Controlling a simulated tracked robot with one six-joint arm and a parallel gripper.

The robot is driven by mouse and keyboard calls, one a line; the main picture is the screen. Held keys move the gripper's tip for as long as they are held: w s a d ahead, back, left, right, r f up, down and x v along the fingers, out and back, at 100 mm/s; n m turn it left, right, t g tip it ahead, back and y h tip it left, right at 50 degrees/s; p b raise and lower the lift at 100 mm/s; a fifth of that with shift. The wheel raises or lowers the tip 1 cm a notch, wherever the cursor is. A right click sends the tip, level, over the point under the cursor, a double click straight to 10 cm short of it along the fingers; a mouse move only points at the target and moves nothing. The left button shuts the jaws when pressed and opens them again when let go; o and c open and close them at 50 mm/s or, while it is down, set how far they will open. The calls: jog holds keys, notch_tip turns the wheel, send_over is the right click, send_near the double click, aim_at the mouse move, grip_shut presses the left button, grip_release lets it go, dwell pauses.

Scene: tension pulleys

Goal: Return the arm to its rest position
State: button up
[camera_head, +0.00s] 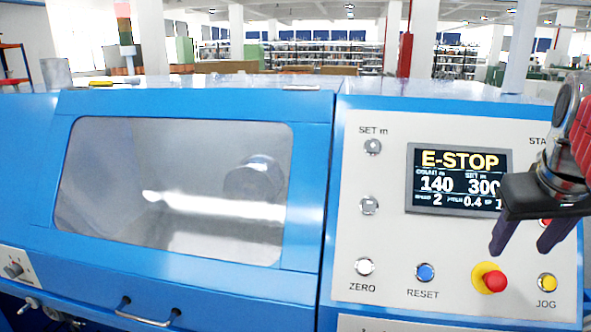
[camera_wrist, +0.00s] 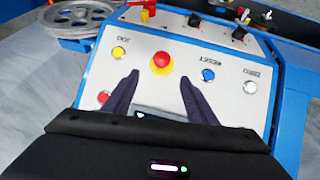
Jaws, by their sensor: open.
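My gripper (camera_head: 527,238) is at the right of the head view, in front of the machine's control panel (camera_head: 392,265). Its two dark fingers are spread apart with nothing between them. In the wrist view my gripper (camera_wrist: 152,95) is open over the panel, which appears upside down. The red emergency stop button (camera_head: 494,281) on its yellow base lies just below the fingers; it also shows beyond the fingertips in the wrist view (camera_wrist: 161,61). The screen (camera_head: 440,200) reads E-STOP. My gripper and wrist hide the panel's right part.
A blue machine cover (camera_head: 190,104) with a closed window fills the left, with a handle (camera_head: 145,319) below. Blue RESET (camera_head: 426,272), white ZERO (camera_head: 365,267) and yellow JOG (camera_head: 547,282) buttons line the panel. A grey spoked wheel (camera_wrist: 78,17) stands at upper left in the wrist view.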

jog(key=s+a+f+n+y, duration=0.1)
jog(key=s+a+f, duration=0.1)
jog(key=a+f, duration=0.7)
jog(key=s+a+f+n+t+y, duration=0.1)
jog(key=s+a+f+y, duration=0.1)
jog(key=a+f, duration=0.8)
jog(key=shift+s+a+f+n, duration=0.15)
jog(key=shift+s+a+n, duration=0.35)
jog(key=shift+a, duration=2.2)
